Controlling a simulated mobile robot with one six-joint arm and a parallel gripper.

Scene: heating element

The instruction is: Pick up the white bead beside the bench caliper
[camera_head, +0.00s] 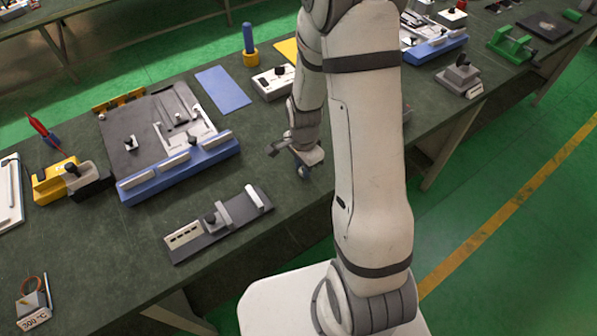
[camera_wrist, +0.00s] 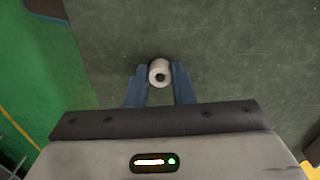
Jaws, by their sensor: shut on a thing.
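The white bead (camera_wrist: 159,67), a small cylinder with a dark hole in its end, sits between the blue fingertips of my gripper (camera_wrist: 159,78) in the wrist view. The fingers are closed on its two sides. In the head view my gripper (camera_head: 303,171) is low over the dark green bench top (camera_head: 285,205), near its front edge; the bead cannot be made out there. I cannot tell whether the bead touches the bench. A dark bar with upright grey jaws (camera_head: 218,222), possibly the bench caliper, lies to the left of my gripper.
A large blue-edged fixture (camera_head: 180,170) stands at the left. A blue mat (camera_head: 223,89), a white box with a black knob (camera_head: 272,83) and a blue-handled tool in a yellow base (camera_head: 249,47) lie behind my gripper. Bench around the bead is bare.

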